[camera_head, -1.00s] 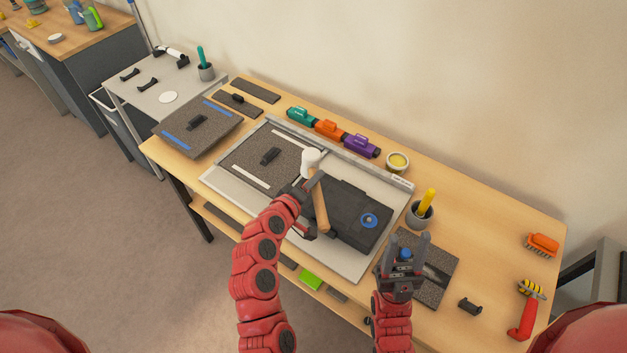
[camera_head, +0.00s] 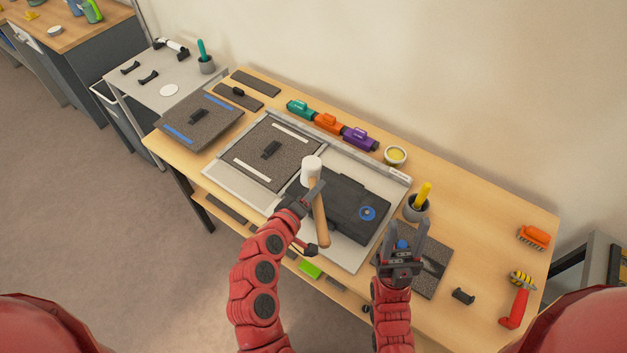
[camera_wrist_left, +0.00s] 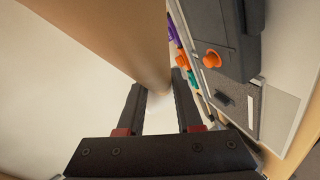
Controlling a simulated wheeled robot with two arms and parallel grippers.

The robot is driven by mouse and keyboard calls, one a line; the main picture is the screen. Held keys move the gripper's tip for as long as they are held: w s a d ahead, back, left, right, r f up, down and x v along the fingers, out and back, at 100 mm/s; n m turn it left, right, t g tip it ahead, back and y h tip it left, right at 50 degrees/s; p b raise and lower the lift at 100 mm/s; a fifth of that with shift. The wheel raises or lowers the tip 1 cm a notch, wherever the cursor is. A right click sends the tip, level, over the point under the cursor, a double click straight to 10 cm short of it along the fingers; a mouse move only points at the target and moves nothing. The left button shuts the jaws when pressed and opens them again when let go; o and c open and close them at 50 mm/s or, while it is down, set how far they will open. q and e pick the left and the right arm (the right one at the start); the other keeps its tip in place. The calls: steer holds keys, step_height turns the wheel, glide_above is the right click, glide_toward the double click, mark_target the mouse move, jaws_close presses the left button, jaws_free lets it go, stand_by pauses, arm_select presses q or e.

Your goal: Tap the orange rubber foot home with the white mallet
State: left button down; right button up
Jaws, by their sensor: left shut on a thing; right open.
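The white mallet (camera_head: 311,168) has a pale head and a wooden handle. My left gripper (camera_head: 315,192) is shut on the handle and holds it over the black case (camera_head: 345,202). The handle also fills the upper middle of the left wrist view (camera_wrist_left: 125,38), between the fingers (camera_wrist_left: 160,100). In that view the orange rubber foot (camera_wrist_left: 211,59) stands out near the edge between the dark case and the speckled tile, apart from the gripper. In the head view I cannot see the foot; the mallet may hide it. My right gripper (camera_head: 408,238) is open and empty over the right-hand dark mat.
The light tray (camera_head: 232,184) holds the speckled tile (camera_head: 262,170) and the case. Teal, orange and purple blocks (camera_head: 328,123) line the back. A yellow-handled tool stands in a grey cup (camera_head: 416,210). An orange brush (camera_head: 534,236) lies far right.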

mark_target(314, 204)
arm_select(q)
steer(key=s, duration=0.1)
steer(key=s+r+p, duration=0.2)
steer(key=s, duration=0.1)
steer(key=shift+s, duration=0.1)
steer(key=shift+s+r+p, duration=0.2)
steer(key=shift+s+p, duration=0.15)
steer(key=shift+s, duration=0.05)
steer(key=shift+f, duration=0.1)
